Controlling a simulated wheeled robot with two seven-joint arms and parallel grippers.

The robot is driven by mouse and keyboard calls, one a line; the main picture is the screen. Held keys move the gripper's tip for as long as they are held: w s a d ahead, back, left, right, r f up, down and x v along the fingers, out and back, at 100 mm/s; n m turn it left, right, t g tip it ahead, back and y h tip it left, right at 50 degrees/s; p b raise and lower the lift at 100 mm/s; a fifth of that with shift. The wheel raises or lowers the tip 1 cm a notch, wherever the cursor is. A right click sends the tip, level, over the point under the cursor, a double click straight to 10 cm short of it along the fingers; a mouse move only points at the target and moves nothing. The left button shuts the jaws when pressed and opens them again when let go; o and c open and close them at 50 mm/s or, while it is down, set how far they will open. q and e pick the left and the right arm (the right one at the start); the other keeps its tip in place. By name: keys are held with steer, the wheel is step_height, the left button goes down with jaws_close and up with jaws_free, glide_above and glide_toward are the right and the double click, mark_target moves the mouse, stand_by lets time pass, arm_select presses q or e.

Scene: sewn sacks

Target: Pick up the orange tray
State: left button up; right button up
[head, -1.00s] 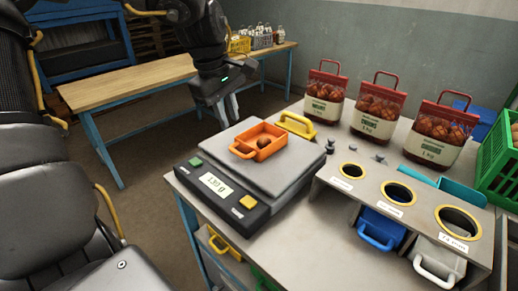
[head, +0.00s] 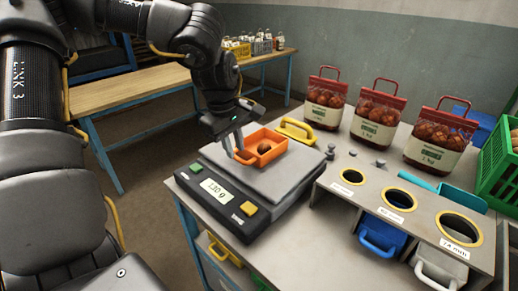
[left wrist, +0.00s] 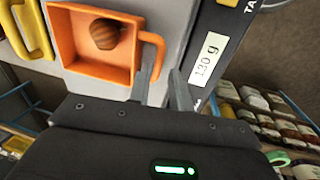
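The orange tray (head: 270,156) sits on the grey plate of a scale (head: 290,182) and holds one brown nut (head: 264,147). Its loop handle points left in the head view, toward the display. In the left wrist view the tray (left wrist: 108,68) fills the upper left, with its handle (left wrist: 160,52) just beyond the fingertips. My left gripper (head: 235,150) is open and empty, its two fingers apart and close to the handle. I cannot tell whether a finger touches it. My right gripper is not in view.
The scale display (head: 217,190) reads 130 g. A yellow handled tray (head: 296,131) lies behind the orange one. Three red-topped sacks (head: 375,112) stand at the back. A sizing stand (head: 405,205) with round holes is at right, beside a green crate (head: 497,160).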

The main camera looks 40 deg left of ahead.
mark_target(237, 158)
arm_select(q)
steer(key=f, duration=0.2)
steer(key=w+f, duration=0.1)
steer(key=shift+f, duration=0.35)
jaws_close()
